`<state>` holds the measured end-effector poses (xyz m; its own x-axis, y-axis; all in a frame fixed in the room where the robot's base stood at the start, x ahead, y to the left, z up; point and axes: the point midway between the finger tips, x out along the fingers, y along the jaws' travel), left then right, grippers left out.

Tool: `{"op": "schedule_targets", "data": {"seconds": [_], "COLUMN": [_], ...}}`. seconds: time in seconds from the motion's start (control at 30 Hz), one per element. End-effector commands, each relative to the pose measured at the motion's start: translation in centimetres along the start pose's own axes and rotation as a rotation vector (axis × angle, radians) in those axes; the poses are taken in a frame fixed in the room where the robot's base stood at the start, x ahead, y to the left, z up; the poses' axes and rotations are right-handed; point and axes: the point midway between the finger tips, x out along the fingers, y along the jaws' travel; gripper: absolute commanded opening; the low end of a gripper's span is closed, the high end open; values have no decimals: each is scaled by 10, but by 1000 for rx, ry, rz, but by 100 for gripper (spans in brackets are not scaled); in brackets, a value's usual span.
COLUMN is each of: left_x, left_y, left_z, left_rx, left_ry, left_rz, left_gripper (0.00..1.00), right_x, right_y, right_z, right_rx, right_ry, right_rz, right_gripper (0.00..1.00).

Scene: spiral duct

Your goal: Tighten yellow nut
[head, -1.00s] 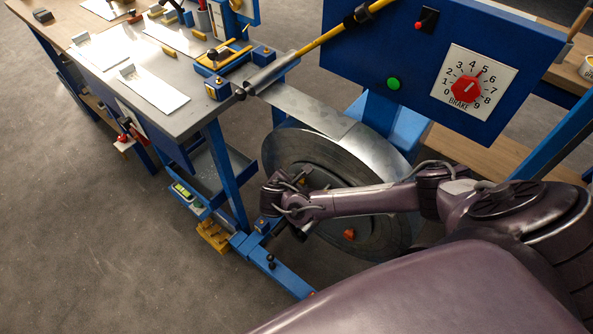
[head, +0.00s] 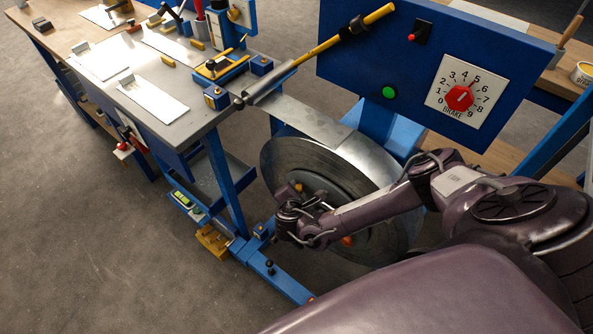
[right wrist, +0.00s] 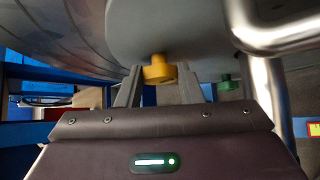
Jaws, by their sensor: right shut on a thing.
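The yellow nut (right wrist: 160,68) sits below a grey round plate in the right wrist view, between the two fingers of my right gripper (right wrist: 160,88). The gripper is shut on it. In the head view a small yellow-orange part (head: 297,186), likely this nut, shows at the hub of the metal strip coil (head: 285,160). My right gripper (head: 291,205) is in front of the hub there, its fingers largely hidden by the wrist. My left gripper is not in view.
A green knob (right wrist: 228,84) and a shiny bent tube (right wrist: 268,85) are close to the right of the gripper. An orange part (head: 347,240) shows low on the coil. A blue panel with a red brake dial (head: 459,97) stands above. A workbench (head: 205,115) is at left.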

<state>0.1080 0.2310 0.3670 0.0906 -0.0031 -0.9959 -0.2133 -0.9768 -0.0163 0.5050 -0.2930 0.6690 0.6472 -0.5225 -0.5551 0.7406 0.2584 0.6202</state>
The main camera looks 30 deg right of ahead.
Motion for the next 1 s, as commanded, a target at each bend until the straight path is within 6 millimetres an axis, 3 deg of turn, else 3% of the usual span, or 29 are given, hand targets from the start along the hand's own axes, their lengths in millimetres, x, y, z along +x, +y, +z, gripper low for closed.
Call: {"op": "schedule_targets", "data": {"seconds": [0.13,0.17,0.3,0.67,1.0], "left_x": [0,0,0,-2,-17], "left_y": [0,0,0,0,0], "left_z": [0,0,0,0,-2], "left_rx": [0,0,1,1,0], "left_ry": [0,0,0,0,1], "left_rz": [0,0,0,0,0], "left_gripper": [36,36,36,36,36], "right_x": [0,0,0,-6,-61], "right_y": [0,0,0,1,3], "right_z": [1,1,1,0,1], "right_rx": [1,1,0,0,0], "right_ry": [-3,-3,-2,0,2], "right_rz": [-2,-2,-2,0,2], "right_gripper": [11,37,55,55,55]}}
